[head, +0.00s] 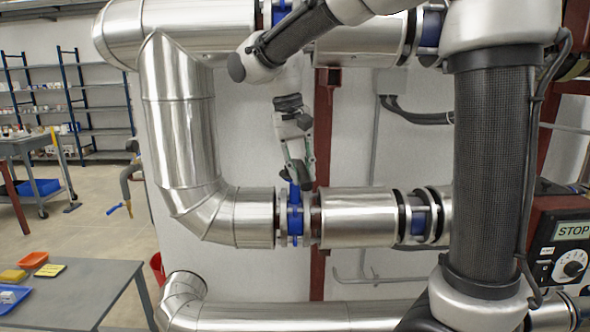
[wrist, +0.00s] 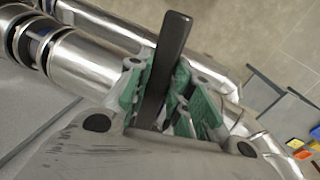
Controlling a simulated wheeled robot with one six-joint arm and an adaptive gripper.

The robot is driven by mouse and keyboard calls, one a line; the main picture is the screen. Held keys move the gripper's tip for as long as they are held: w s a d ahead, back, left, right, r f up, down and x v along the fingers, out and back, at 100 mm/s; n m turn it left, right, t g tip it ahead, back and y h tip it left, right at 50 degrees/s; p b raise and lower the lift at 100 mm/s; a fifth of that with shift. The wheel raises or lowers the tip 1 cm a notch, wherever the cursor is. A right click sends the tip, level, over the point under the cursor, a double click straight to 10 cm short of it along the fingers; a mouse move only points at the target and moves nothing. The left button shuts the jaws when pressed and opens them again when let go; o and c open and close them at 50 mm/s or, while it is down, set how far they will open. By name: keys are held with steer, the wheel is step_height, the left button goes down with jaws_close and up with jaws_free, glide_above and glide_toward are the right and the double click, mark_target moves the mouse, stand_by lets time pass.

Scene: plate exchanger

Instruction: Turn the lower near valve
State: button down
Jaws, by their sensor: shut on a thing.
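The lower near valve (head: 294,217) is a blue body between flanges on the lower silver pipe, in the middle of the head view. My gripper (head: 297,174) reaches down onto it from above, and its green-padded fingers are at the top of the valve. In the wrist view, a long dark flat lever (wrist: 171,48) stands between the green fingers of my gripper (wrist: 158,90), and they are shut on it. The lever's far end sticks out beyond the fingers. The valve body is hidden in the wrist view.
Another blue fitting (head: 420,220) sits further right on the lower pipe (head: 357,217). A large silver elbow pipe (head: 180,110) stands left of the valve. A grey table (head: 75,297) with coloured trays is at lower left. A control box with a STOP sign (head: 571,232) is at right.

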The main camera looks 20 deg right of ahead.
steer(key=w+d+n+t, duration=0.2)
steer(key=w+d+n, duration=0.2)
steer(key=d+n, duration=0.7)
steer(key=shift+d+y, duration=0.3)
steer(key=shift+d, duration=2.2)
steer(key=c, duration=1.3)
jaws_free()
steer(key=shift+s+a, duration=0.1)
steer(key=shift+a, duration=0.05)
